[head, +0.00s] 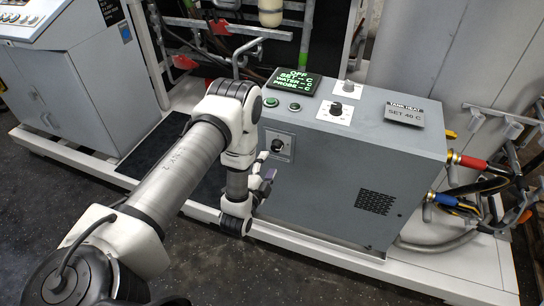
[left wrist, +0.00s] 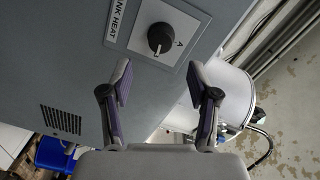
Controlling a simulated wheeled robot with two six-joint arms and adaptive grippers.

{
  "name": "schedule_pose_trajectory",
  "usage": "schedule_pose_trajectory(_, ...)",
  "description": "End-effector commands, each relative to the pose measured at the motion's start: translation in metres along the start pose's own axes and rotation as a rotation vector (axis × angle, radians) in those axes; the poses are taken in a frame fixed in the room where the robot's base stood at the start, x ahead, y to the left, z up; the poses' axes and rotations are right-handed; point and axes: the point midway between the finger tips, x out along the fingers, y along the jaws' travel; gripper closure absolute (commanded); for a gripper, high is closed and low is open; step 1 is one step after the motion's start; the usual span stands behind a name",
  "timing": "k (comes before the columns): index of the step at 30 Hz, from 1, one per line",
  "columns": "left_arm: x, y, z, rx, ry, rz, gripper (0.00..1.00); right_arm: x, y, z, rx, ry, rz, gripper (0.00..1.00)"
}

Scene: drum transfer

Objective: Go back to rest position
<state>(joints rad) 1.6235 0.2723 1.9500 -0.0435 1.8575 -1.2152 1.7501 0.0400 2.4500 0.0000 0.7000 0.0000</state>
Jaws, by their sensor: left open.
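My left arm reaches in from the left of the head view. Its gripper (head: 265,181) hangs in front of the grey control cabinet (head: 400,150), below the dark knob (head: 277,145) on the cabinet's front face. In the left wrist view the gripper (left wrist: 157,78) is open, with nothing between its two purple-padded fingers. Beyond the fingertips, a black knob (left wrist: 160,38) sits on a pale plate beside a label ending "NK HEAT"; the fingers look apart from it. My right gripper is in neither view.
The display (head: 293,80) reads OFF, with dashes for its values. A sign (head: 404,115) reads "SET 40 C". Red (head: 474,163) and blue (head: 446,199) hose fittings stick out at the cabinet's right. Another grey cabinet (head: 65,95) stands at left. Dark floor is open in front.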

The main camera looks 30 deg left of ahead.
Motion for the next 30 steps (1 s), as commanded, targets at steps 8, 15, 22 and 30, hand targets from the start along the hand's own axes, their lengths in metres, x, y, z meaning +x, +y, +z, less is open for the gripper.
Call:
schedule_pose_trajectory(8, -0.004, -0.001, 0.0, 0.0, 0.001, -0.002, 0.39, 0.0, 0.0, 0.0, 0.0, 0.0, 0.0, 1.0)
schedule_pose_trajectory(15, -0.004, -0.001, -0.001, 0.0, 0.001, -0.002, 0.39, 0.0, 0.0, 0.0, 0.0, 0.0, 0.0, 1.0)
schedule_pose_trajectory(22, -0.015, 0.004, -0.049, -0.008, 0.054, 0.101, 0.39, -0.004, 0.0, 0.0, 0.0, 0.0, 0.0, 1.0)
schedule_pose_trajectory(30, -0.194, 0.112, -0.033, -0.469, -0.517, 0.907, 0.39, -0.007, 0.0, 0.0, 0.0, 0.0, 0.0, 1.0)
